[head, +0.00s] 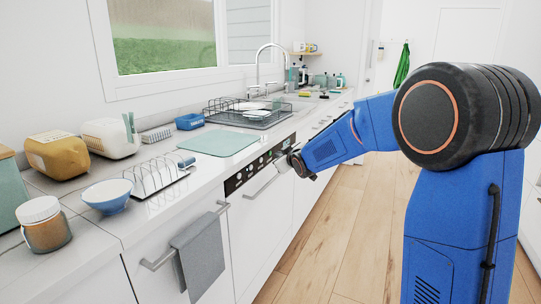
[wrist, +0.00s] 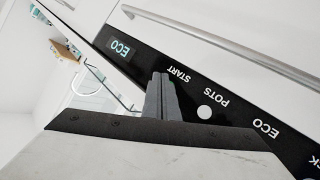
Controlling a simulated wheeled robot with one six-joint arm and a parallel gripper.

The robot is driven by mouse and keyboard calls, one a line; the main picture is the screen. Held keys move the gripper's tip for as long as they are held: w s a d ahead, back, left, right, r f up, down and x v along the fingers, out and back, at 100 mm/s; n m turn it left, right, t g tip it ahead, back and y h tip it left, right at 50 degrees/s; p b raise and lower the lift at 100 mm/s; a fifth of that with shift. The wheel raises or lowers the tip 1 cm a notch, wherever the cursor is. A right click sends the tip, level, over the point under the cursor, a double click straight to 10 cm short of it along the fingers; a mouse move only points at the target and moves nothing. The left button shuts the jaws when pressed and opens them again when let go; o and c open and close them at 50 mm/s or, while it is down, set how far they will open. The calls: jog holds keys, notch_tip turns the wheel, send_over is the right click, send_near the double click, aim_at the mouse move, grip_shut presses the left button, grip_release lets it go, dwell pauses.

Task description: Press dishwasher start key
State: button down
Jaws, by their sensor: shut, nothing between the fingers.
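The dishwasher's black control panel (head: 246,174) runs along the front under the counter, above a bar handle. In the wrist view the panel (wrist: 235,100) crosses the picture slantwise, its lettering upside down. It shows a lit ECO display (wrist: 120,48), a START label (wrist: 180,74), a POTS label and a round white key (wrist: 204,112). My gripper (wrist: 160,76) is shut and empty, its fingertips at the panel close to the START label. The key beside START is largely hidden behind the fingers; I cannot tell whether they touch it. In the head view my gripper (head: 287,161) is at the panel's right end.
The dishwasher handle (head: 262,187) sticks out below the panel. A grey towel (head: 199,256) hangs on a handle to the left. A toast rack (head: 156,178), a green mat (head: 218,142) and a dish rack (head: 247,115) stand on the counter. The floor is clear.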

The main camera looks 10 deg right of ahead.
jog(key=shift+a, duration=0.1)
jog(key=shift+w+a, duration=0.2)
jog(key=shift+a, duration=0.05)
